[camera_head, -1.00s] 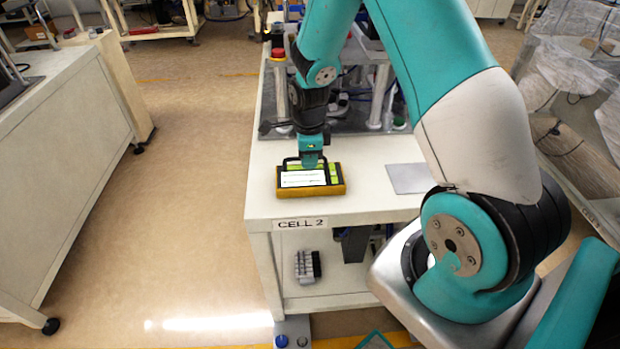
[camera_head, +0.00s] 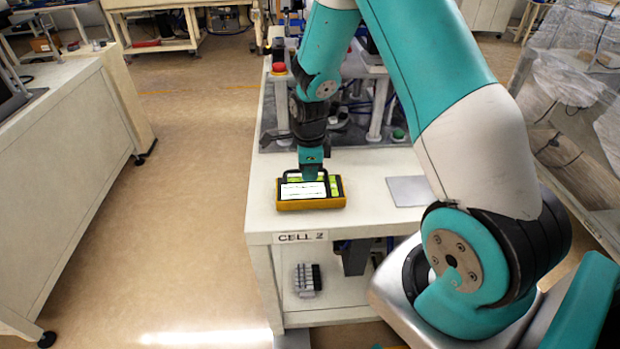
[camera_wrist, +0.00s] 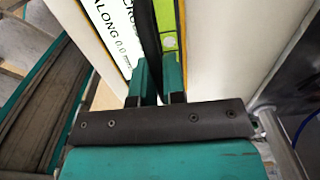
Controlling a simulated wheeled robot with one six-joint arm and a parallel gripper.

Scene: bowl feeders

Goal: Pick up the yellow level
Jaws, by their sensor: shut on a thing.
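The yellow level (camera_head: 311,203) stands near the front of the white table, with a white screen, green parts and a black handle on top. My gripper (camera_head: 310,176) reaches down from above onto the handle. In the wrist view, the two teal fingers of my gripper (camera_wrist: 160,72) are closed on the dark handle bar (camera_wrist: 147,28), with part of the level's white printed face (camera_wrist: 115,30) to the left. The level appears to rest on the table; a small gap beneath it cannot be made out. The fingertips are partly hidden in the head view.
The white table (camera_head: 385,218) carries a flat grey plate (camera_head: 409,191) right of the level. Behind are a feeder machine with posts and a red button (camera_head: 279,68). A white bench (camera_head: 75,150) stands left, across open floor (camera_head: 195,180).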

